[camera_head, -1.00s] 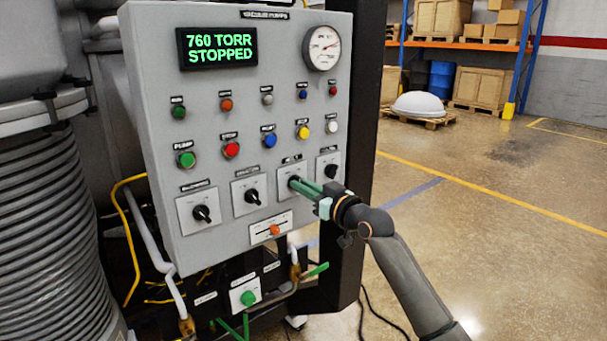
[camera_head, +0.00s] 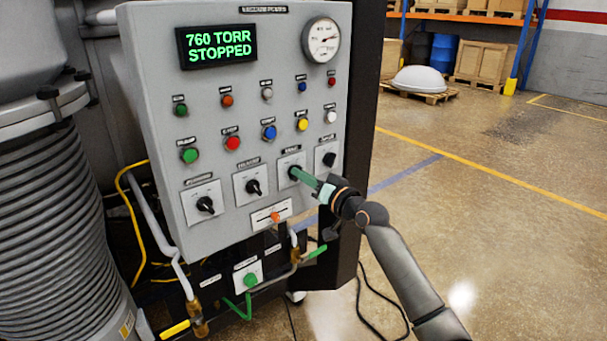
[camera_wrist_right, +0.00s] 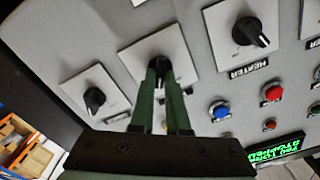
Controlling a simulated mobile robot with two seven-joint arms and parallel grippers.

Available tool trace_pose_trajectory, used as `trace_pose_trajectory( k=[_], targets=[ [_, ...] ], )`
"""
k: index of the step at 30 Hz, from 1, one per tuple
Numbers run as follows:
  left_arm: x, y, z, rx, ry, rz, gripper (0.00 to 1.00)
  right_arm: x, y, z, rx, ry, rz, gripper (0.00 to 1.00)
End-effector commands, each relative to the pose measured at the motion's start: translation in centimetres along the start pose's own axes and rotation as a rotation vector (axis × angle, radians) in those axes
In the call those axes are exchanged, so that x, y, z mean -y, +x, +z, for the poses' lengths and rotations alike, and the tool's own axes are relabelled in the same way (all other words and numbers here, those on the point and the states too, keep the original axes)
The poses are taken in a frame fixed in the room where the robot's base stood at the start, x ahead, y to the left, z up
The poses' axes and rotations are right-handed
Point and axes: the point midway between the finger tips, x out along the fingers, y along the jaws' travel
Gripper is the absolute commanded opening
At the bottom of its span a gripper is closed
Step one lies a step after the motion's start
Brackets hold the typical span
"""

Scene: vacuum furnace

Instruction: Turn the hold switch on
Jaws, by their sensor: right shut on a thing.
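A grey control panel (camera_head: 160,120) carries a row of black rotary switches on white plates. My right gripper (camera_head: 295,173) reaches in from the right, its green fingers on the third switch from the left (camera_head: 291,160). In the right wrist view, the gripper (camera_wrist_right: 160,75) is shut on this switch's black knob (camera_wrist_right: 158,66), one finger on each side. The switch's label is too small to read in the head view, so I cannot confirm it says hold. The knob's pointing direction is mostly hidden by the fingers. My left gripper is not in view.
The fourth switch (camera_head: 329,159) is close to my right gripper; the heater switch (camera_wrist_right: 249,33) is on its other side. Buttons (camera_head: 269,132) sit above, a slider (camera_head: 275,216) below. The display (camera_head: 217,45) reads 760 TORR STOPPED. Open floor (camera_head: 480,170) is at right.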

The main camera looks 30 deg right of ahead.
Motion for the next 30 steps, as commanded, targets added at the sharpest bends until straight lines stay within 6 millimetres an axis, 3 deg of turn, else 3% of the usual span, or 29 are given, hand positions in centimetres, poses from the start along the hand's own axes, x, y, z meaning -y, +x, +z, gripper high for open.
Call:
trace_pose_trajectory(
  k=[10,11,18,30],
  targets=[
    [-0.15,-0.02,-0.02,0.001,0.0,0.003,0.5,0.01,0.01,0.02,0.0,0.008,-0.001,0.0],
    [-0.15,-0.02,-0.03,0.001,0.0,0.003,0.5,0.01,0.01,0.02,0.0,0.008,-0.001,0.17],
    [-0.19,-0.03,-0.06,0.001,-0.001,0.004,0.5,0.01,0.01,0.01,0.0,0.005,-0.001,0.44],
    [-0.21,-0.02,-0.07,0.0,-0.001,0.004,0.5,-0.07,-0.94,0.05,0.0,0.004,0.0,0.44]
  ],
)
